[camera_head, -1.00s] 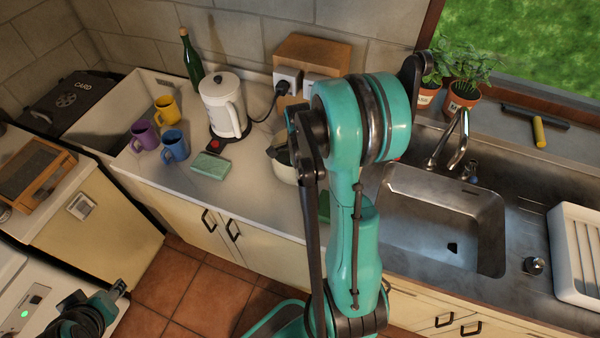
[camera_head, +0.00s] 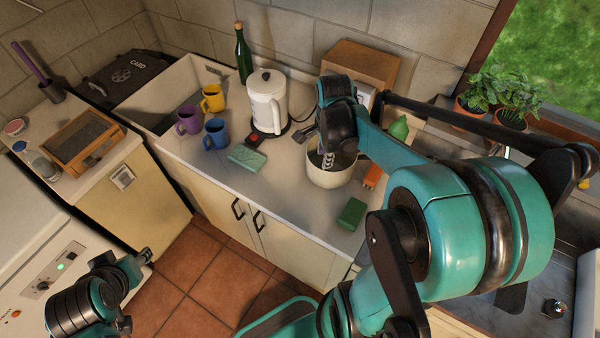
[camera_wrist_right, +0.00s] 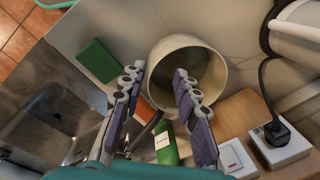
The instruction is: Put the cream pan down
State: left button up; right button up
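The cream pan (camera_head: 330,178) stands upright on the counter (camera_head: 285,192), right of the green sponge (camera_head: 247,158). In the right wrist view the pan (camera_wrist_right: 215,58) shows its round open mouth. My right gripper (camera_head: 327,160) is at the pan's mouth. In the right wrist view its fingers (camera_wrist_right: 157,78) are spread, one over the pan's inside and one outside its near wall. No grip on the pan shows. The pan's far side and any handle are partly hidden by my arm. My left gripper (camera_head: 142,257) hangs low at the left, away from the pan; its fingertips are too small to judge.
A white kettle (camera_head: 267,105) and three mugs (camera_head: 215,133) stand left of the pan. A green block (camera_head: 351,214) and an orange item (camera_head: 372,176) are close to its right. A wooden box (camera_head: 360,68) stands behind. Some counter in front is clear.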

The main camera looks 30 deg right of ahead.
jog(key=s+a+r+n+t, duration=0.2)
jog(key=a+n+t, duration=0.1)
jog(key=a+n, duration=0.5)
jog(key=s+a+r+n+t, duration=0.3)
jog(key=a+n, duration=0.5)
jog(key=n, duration=0.5)
jog(key=shift+s+a+n+y, duration=0.25)
jog(key=shift+a+n+y, duration=0.05)
jog(key=shift+a, duration=0.1)
jog(key=shift+r, duration=0.1)
jog(key=shift+o, duration=1.2)
notch_tip(320, 180, down, 12)
jog(key=b, duration=1.1)
jog(key=shift+b, duration=0.4)
jog(key=shift+r, duration=0.3)
